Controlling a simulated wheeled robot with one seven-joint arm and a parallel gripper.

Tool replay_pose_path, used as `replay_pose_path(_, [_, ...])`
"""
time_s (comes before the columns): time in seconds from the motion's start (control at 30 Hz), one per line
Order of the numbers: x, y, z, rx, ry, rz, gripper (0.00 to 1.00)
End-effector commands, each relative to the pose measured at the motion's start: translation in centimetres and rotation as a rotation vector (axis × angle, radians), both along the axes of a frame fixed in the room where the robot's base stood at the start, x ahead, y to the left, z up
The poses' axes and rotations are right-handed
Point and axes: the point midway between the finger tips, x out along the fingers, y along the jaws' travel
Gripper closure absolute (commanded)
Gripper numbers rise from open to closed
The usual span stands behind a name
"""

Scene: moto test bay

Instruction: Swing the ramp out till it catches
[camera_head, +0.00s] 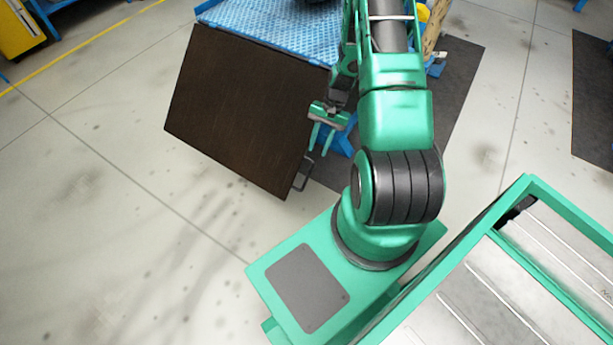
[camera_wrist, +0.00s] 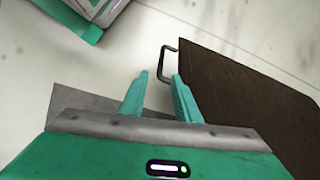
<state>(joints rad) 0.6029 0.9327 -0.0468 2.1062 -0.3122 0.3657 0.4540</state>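The ramp (camera_head: 240,105) is a dark brown flat panel. Its far edge meets the end of a blue lift table in the head view, and its near edge points toward my base. A grey loop handle (camera_head: 303,174) sticks out at its near right corner. In the wrist view the ramp (camera_wrist: 235,100) fills the right side, with the handle (camera_wrist: 166,62) at its upper left corner. My gripper (camera_head: 320,147) is open and empty beside the ramp's right edge, short of the handle. Its fingertips (camera_wrist: 159,75) show apart, just below the handle in the picture, not around it.
The blue lift table (camera_head: 265,27) stands behind the ramp with a dark object on top. A dark mat (camera_head: 455,85) lies on the floor under and right of it. A yellow cabinet (camera_head: 18,28) stands far left. The floor (camera_head: 120,190) left and in front of the ramp is clear.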

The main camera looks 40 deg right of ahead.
Motion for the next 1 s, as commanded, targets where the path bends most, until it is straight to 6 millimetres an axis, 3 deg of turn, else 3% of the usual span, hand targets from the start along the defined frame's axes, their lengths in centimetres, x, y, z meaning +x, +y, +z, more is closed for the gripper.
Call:
replay_pose_path(0.1, [-0.2, 0.6, -2.3, 0.026, 0.005, -0.033, 0.71])
replay_pose_path(0.37, [-0.3, 1.4, -4.4, 0.042, 0.005, -0.052, 0.71])
replay_pose_path(0.8, [-0.8, 4.3, -11.0, 0.04, 0.007, -0.05, 0.71])
replay_pose_path(1.0, [-0.9, 5.0, -12.8, 0.04, 0.006, -0.05, 0.71])
